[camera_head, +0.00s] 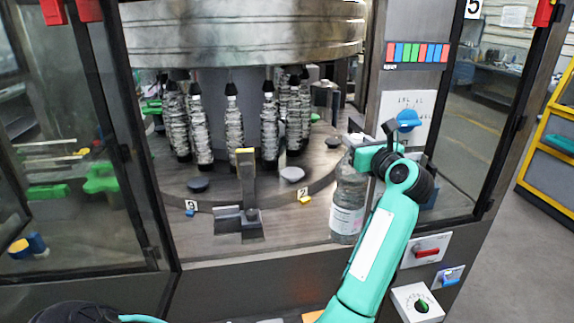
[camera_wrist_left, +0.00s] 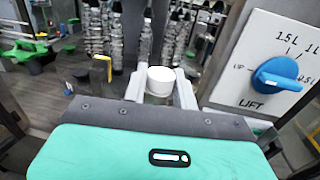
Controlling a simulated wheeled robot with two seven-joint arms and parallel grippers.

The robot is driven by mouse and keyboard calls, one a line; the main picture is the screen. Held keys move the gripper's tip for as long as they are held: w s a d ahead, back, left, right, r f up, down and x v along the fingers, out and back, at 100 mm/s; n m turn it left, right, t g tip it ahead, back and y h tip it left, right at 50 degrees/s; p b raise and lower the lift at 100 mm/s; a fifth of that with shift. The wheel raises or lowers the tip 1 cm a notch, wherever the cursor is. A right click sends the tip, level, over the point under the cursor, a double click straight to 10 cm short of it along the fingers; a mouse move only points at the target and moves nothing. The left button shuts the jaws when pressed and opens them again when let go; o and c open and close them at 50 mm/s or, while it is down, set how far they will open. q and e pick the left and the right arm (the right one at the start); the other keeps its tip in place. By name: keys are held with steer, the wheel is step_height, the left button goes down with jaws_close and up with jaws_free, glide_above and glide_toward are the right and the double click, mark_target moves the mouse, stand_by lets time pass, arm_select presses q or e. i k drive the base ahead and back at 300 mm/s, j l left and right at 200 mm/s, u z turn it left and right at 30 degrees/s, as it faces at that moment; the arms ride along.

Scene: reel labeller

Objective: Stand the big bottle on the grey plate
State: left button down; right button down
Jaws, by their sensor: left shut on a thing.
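The big bottle (camera_head: 347,205) is clear, with a white label, and hangs upright at the right side of the machine opening. My left gripper (camera_head: 356,150) is shut on it near the top. In the left wrist view the white cap (camera_wrist_left: 161,78) shows between the two grey fingers of the left gripper (camera_wrist_left: 160,90). The light grey round plate (camera_head: 292,174) lies on the machine's round table, left of and beyond the bottle, and is empty. Whether the bottle's base touches anything is hard to tell. My right gripper is not in view.
A dark round plate (camera_head: 197,185) lies further left. An upright post with a yellow top (camera_head: 246,185) stands in front of the table. A blue LIFT knob (camera_wrist_left: 277,78) is on the right panel, close to the gripper.

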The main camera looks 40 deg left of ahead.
mark_target(293, 171)
steer(key=i+j, duration=0.15)
steer(key=j, duration=0.2)
steer(key=i+j, duration=0.15)
steer(key=j, duration=0.25)
steer(key=i+j, duration=0.15)
steer(key=j, duration=0.2)
steer(key=i+j, duration=0.25)
steer(key=i, duration=0.15)
steer(key=u, duration=0.05)
